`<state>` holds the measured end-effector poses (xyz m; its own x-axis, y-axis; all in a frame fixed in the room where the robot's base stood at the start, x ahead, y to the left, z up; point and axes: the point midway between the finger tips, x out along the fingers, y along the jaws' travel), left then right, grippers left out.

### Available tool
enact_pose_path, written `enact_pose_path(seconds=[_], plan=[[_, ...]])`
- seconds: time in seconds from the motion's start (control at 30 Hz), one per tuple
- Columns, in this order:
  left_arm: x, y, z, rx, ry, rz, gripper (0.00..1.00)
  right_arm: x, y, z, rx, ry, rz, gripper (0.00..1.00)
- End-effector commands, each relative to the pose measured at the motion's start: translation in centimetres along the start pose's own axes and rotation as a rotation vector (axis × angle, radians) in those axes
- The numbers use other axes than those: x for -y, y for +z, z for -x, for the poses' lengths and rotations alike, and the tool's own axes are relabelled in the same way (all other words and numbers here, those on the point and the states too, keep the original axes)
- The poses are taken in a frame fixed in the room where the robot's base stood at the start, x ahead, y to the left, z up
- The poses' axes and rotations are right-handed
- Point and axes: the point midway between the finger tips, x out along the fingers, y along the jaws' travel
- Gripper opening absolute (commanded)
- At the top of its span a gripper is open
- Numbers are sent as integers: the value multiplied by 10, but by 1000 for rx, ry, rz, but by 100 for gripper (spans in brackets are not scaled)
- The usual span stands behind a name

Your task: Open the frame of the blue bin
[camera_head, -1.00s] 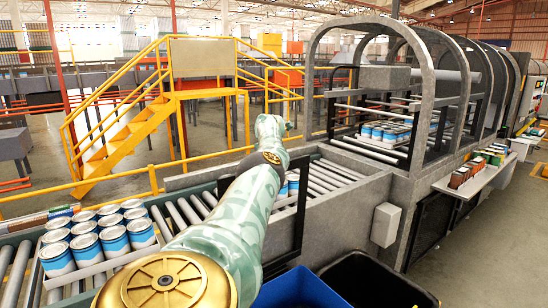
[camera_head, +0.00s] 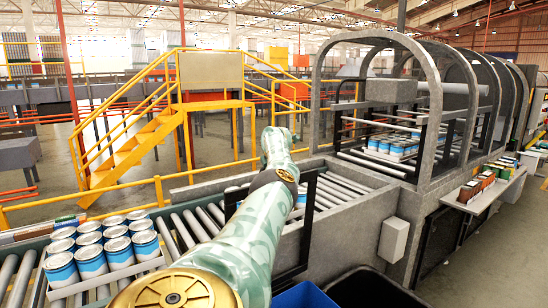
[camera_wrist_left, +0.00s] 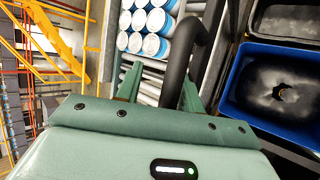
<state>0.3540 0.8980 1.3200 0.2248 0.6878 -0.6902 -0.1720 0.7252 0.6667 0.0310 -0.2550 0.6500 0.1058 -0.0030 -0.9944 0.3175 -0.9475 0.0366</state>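The blue bin (camera_head: 305,296) shows only a corner at the bottom of the head view. In the left wrist view the blue bin (camera_wrist_left: 235,85) is at the right, with a black lining inside. A black upright frame (camera_head: 309,225) stands at the conveyor edge behind the bin, partly hidden by my left arm. My left gripper (camera_wrist_left: 162,88) shows in the wrist view with its two green fingers apart. A dark curved bar (camera_wrist_left: 190,62) runs down between or just beyond the fingers; I cannot tell whether they touch it. In the head view the fingers are hidden. My right gripper is not in view.
A tray of blue-and-white cans (camera_head: 105,245) sits on the roller conveyor (camera_head: 195,225) at left. A black bin (camera_head: 370,288) stands right of the blue one. A grey box (camera_head: 393,239) juts from the conveyor wall. The arched tunnel (camera_head: 432,120) rises at the right.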

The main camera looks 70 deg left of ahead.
Motion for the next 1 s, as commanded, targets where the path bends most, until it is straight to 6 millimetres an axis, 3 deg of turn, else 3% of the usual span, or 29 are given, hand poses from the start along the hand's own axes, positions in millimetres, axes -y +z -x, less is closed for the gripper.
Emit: enact_pose_path(seconds=[0.27, 0.7, 1.0], plan=[[2, 0, 32, 3, 1, 3, 38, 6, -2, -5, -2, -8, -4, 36], [2, -3, 132, 4, -4, 2, 38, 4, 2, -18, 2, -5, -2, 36], [1, -4, 153, 1, -5, 1, 38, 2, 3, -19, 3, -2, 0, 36]])
